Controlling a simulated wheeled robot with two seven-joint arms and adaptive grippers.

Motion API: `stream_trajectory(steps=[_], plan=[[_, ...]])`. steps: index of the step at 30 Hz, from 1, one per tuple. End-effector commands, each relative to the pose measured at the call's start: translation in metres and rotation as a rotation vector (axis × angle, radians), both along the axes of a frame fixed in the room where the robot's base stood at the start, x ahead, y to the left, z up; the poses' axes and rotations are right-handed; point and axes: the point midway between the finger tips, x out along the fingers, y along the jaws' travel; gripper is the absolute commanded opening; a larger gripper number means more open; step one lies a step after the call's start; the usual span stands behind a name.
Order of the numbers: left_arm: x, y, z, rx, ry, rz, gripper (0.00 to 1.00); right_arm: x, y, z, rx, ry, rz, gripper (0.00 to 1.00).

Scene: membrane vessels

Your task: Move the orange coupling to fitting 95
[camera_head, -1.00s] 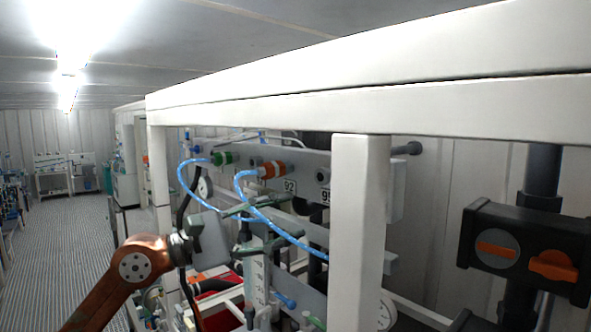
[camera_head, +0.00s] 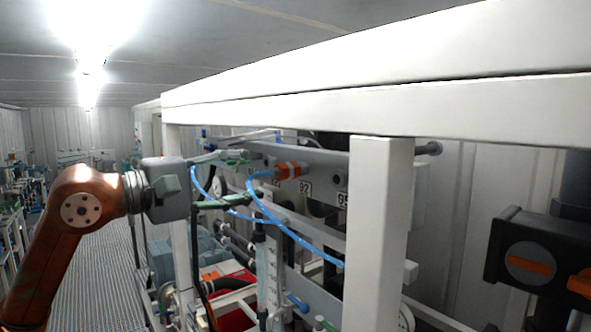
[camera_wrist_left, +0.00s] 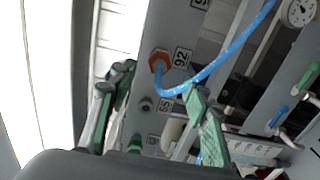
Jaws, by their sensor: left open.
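The orange coupling (camera_head: 289,170) sits on the grey panel at the plate marked 92, with a blue hose curving from it. It also shows in the left wrist view (camera_wrist_left: 158,60), beside plate 92. My right gripper is out of view.
A thick white post (camera_head: 380,235) and overhead beam (camera_head: 370,108) of the frame stand in front of the panel. A green coupling (camera_wrist_left: 135,145) and a bare grey fitting (camera_wrist_left: 147,104) are nearby. A second blue hose loops below the panel. A black block with orange parts (camera_head: 535,262) stands right.

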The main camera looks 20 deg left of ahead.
Motion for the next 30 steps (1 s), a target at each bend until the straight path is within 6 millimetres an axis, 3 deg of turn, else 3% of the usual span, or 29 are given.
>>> stream_trajectory(steps=[15,30], plan=[[0.056,-0.033,0.003,0.001,0.001,0.002,0.44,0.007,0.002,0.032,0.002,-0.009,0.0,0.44],[0.068,-0.039,0.0,0.0,0.0,0.003,0.44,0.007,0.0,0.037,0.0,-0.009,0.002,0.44]])
